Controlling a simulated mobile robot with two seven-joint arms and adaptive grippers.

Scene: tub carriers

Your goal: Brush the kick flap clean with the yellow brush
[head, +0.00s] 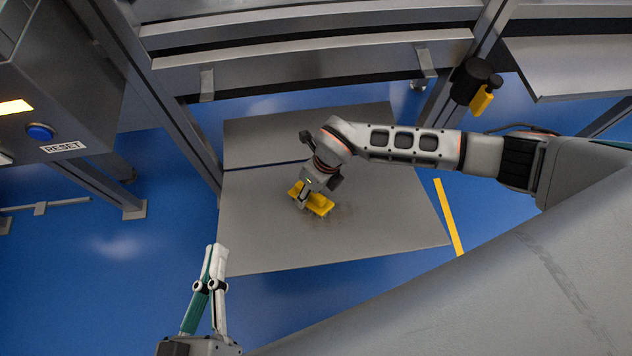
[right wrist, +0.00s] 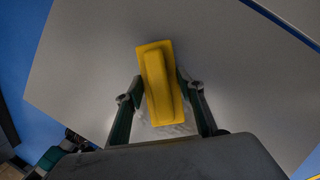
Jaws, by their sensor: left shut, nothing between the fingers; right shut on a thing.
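The kick flap (head: 400,225) is a grey panel low in front of the metal frame, with a dark slot across its upper left part. My left gripper (head: 217,250) is shut and empty, pointing up at the flap's lower left corner.
A grey box with a blue button (head: 40,132) and a RESET label stands at the left. Metal beams (head: 310,55) run above the flap. A black post with a yellow part (head: 481,100) is at the upper right. A large grey surface (head: 520,285) fills the lower right.

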